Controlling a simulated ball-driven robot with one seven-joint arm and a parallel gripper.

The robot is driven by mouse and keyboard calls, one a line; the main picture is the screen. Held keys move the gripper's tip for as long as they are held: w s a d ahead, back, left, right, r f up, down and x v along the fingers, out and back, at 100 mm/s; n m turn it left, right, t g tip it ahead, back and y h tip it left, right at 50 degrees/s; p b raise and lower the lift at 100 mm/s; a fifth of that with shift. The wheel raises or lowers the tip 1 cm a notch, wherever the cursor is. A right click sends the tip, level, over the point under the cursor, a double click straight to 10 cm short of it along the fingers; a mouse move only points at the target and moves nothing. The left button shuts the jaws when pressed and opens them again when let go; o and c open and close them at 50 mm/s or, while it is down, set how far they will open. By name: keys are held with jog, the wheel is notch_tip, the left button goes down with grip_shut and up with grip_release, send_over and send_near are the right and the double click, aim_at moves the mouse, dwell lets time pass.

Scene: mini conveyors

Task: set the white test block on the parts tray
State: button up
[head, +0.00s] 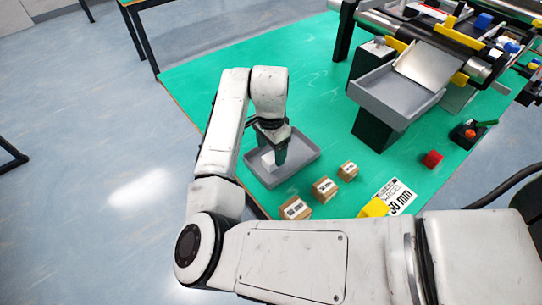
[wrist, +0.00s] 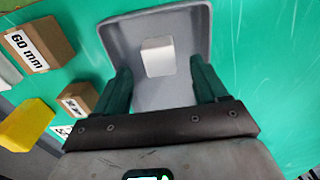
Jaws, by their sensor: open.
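The white test block (head: 268,161) shows inside the grey parts tray (head: 296,172) on the green table, and appears to rest on its floor. In the wrist view the block (wrist: 158,56) is toward the far part of the tray (wrist: 198,18), apart from both fingers. My gripper (head: 281,157) is over the tray, pointing down, just right of the block in the head view. In the wrist view its dark green fingers (wrist: 163,86) are spread with nothing between their tips. The near end of the tray is hidden behind the gripper.
Brown boxes (head: 325,189) labelled in mm stand just right of the tray. A conveyor with a grey chute (head: 396,97) stands behind. The table left of the chute is clear.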

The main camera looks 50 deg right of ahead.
aim_at(271, 158)
notch_tip(271, 158, up, 8)
dwell(0.5)
